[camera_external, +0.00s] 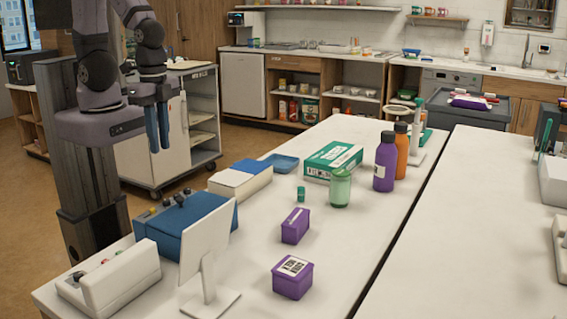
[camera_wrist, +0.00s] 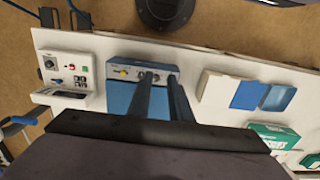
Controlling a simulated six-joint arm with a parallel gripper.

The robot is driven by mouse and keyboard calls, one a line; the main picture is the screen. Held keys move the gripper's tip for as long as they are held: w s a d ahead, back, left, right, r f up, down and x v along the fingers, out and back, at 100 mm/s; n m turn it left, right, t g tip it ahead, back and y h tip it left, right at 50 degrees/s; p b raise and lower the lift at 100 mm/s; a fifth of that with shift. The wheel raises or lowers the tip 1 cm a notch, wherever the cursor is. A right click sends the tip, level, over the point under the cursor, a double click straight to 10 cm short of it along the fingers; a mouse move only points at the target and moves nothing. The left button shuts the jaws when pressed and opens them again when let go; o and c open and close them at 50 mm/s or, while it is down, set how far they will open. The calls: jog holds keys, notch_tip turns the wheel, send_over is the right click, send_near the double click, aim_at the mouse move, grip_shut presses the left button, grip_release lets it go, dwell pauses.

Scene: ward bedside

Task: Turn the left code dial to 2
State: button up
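A blue box (camera_external: 190,225) stands near the table's left end, with small dark knobs (camera_external: 173,200) along its far top edge. In the wrist view the blue box (camera_wrist: 118,98) has a pale panel strip with a yellow knob (camera_wrist: 122,72) at its left end. Dial markings and settings are too small to read, and I cannot tell surely which knob is the left code dial. My gripper (camera_external: 158,150) hangs above and behind the box, pointing down, with its blue fingers apart and empty. In the wrist view its fingers (camera_wrist: 159,77) cover part of the panel.
A white control unit (camera_external: 120,280) is left of the box, and a white tilted screen (camera_external: 207,250) stands in front. A blue-and-white box (camera_external: 240,180), purple boxes (camera_external: 293,277), a green carton (camera_external: 332,160) and bottles (camera_external: 385,162) stand farther right.

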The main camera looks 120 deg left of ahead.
jog(key=w+a+f+n+b, duration=0.1)
jog(key=w+n+b, duration=0.1)
jog(key=n+b, duration=0.3)
jog(key=w+a+f+n+t+h+b, duration=0.1)
jog(key=n+b, duration=0.5)
jog(key=b, duration=0.6)
jog(key=w+a+f+n+h+b, duration=0.1)
jog(key=w+a+f+n+b, duration=0.1)
jog(key=b, duration=0.6)
jog(key=shift+w+a+f+n, duration=0.2)
jog(key=shift+w+a+n, duration=0.1)
jog(key=shift+w+n, duration=0.45)
jog(key=shift+w+a+f+n, duration=0.25)
jog(key=shift+w+n, duration=0.2)
jog(key=shift+n, duration=0.5)
jog(key=n+t+b, duration=0.1)
jog(key=n+b, duration=0.2)
jog(key=b, duration=0.2)
jog(key=n+t+h+b, duration=0.1)
jog(key=n+b, duration=0.7)
jog(key=b, duration=0.5)
send_near(187, 189)
jog(key=shift+s+a, duration=0.2)
jog(key=shift+b+x, duration=1.85)
jog(key=shift+x, duration=1.8)
jog(key=shift+w, duration=0.1)
